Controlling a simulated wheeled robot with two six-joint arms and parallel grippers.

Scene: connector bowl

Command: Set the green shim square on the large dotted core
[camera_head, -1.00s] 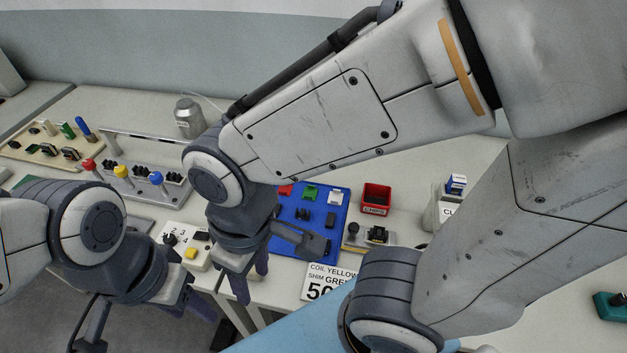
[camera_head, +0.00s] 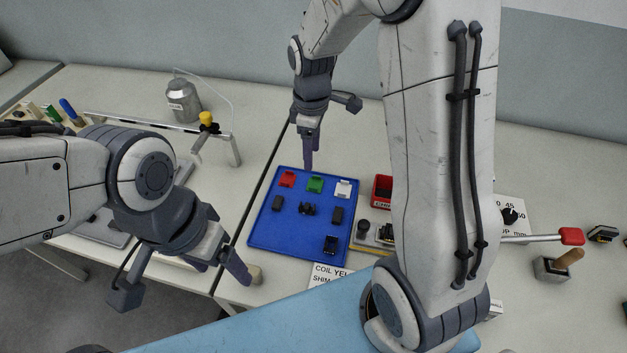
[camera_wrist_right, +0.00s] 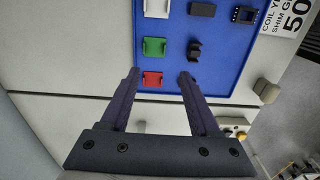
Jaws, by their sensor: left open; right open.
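The green shim (camera_head: 315,184) lies on the blue tray (camera_head: 262,229), between a red shim (camera_head: 287,179) and a white shim (camera_head: 343,188). It also shows in the right wrist view (camera_wrist_right: 153,47). Dark cores lie nearer the front of the tray: one in the middle (camera_head: 307,209), one at left (camera_head: 278,203), one at right (camera_head: 337,215) and one at the front right (camera_head: 331,244). I cannot make out dots on any. My right gripper (camera_wrist_right: 160,75) is open and empty, above the tray's back edge near the red shim. My left gripper (camera_head: 236,283) is open at the tray's front left.
A red bin (camera_head: 382,188) stands right of the tray, partly hidden by my right arm. A printed card (camera_head: 328,273) lies in front of the tray. A metal canister (camera_head: 183,100) and a yellow-knobbed rail (camera_head: 207,120) are at the back left.

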